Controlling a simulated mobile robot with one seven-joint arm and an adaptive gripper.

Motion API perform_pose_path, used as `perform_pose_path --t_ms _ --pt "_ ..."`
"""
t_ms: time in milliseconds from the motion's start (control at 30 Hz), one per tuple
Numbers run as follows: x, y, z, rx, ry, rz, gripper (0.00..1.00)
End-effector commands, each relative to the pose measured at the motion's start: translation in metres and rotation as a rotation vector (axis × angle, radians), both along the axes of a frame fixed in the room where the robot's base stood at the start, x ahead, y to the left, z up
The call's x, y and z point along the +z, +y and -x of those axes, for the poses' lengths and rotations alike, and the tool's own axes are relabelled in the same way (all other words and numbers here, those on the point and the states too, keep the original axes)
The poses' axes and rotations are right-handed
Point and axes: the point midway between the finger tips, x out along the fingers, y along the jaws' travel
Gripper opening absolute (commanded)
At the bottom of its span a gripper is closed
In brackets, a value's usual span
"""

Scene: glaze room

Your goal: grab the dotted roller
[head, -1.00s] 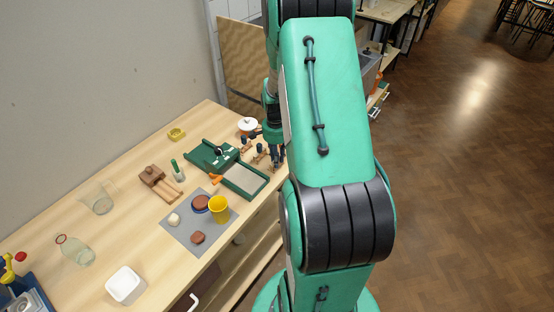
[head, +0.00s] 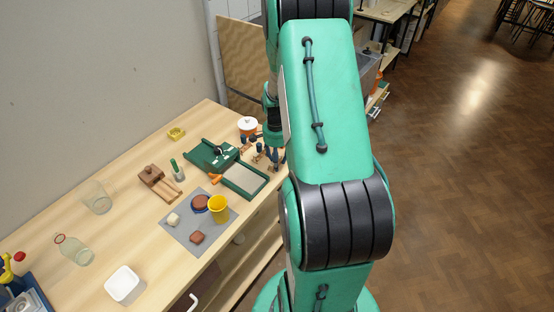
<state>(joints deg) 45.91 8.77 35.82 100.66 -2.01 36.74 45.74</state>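Several small tools with dark blue and orange-brown parts (head: 258,150) lie at the right edge of the wooden table, beside a green tray-like device. The dotted roller may be among them, but they are too small to tell dots or which one it is. My gripper (head: 277,161) points down over the table's right edge, right at these tools. My arm partly hides it. I cannot tell whether its fingers are open or shut, or whether it touches a tool.
The green device (head: 213,153) with its tray (head: 262,186) is left of my gripper. A lidded pot (head: 247,124) stands behind. A grey mat (head: 178,230) holds a yellow cup (head: 219,208) and lumps.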

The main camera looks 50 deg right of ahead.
Motion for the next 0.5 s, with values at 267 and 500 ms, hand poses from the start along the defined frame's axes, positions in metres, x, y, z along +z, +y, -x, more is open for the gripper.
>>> perform_pose_path --t_ms 267,500 --pt "0.0011 0.0003 -0.0011 0.001 -0.002 0.001 0.39" --pt "0.0031 -0.0007 -0.002 0.0 -0.004 0.003 0.39"
